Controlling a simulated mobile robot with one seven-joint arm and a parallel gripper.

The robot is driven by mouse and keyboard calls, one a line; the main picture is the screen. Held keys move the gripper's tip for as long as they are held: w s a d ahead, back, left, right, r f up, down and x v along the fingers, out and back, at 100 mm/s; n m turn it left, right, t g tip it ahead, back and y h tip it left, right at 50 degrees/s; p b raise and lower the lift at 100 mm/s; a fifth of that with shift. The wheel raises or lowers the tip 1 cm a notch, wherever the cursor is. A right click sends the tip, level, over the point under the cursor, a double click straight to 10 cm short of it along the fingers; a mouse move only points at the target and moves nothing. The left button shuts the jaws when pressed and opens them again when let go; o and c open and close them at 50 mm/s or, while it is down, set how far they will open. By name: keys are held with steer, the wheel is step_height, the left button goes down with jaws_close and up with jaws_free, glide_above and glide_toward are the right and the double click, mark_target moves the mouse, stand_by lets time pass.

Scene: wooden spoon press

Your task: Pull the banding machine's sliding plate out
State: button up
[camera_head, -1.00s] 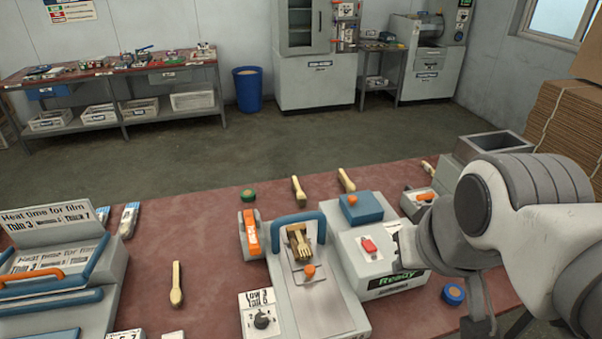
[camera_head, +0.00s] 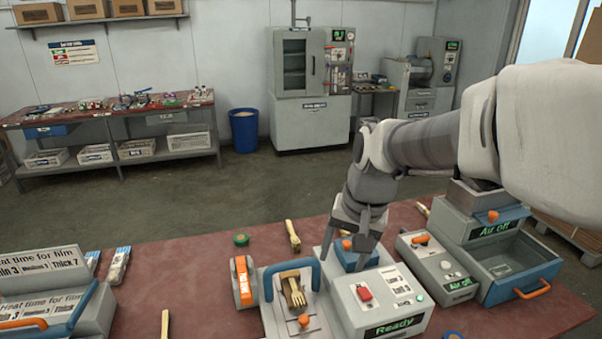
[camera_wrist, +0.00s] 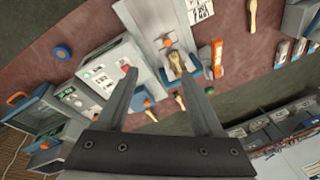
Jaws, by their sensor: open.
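The banding machine (camera_head: 388,290) stands on the red table, its display reading "Ready". Its sliding plate (camera_head: 287,321) lies at the machine's left side, with a small orange knob (camera_head: 304,320) near its front. My gripper (camera_head: 346,257) is open and empty, above the back of the machine by the blue block, right of the plate. In the wrist view the plate (camera_wrist: 152,18) and knob (camera_wrist: 168,43) show beyond my fingers (camera_wrist: 158,65), apart from them.
A grey unit with an open bin (camera_head: 510,262) and an "Air off" box (camera_head: 437,268) stand to the right. An orange-topped device (camera_head: 243,281) sits close left of the plate. Loose wooden spoons lie behind and left. A film heater (camera_head: 50,295) stands at far left.

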steer(key=w+a+f+m+g, duration=0.2)
steer(key=w+a+f, duration=0.2)
steer(key=w+f, duration=0.3)
steer(key=h, duration=0.1)
glide_toward(304, 318)
steer(key=shift+m, duration=0.4)
steer(key=f+p, duration=0.1)
steer(key=f, duration=0.7)
steer(key=shift+w+a+f+p, duration=0.2)
steer(key=shift+f+p, duration=0.1)
steer(key=shift+p, duration=0.1)
jaws_close()
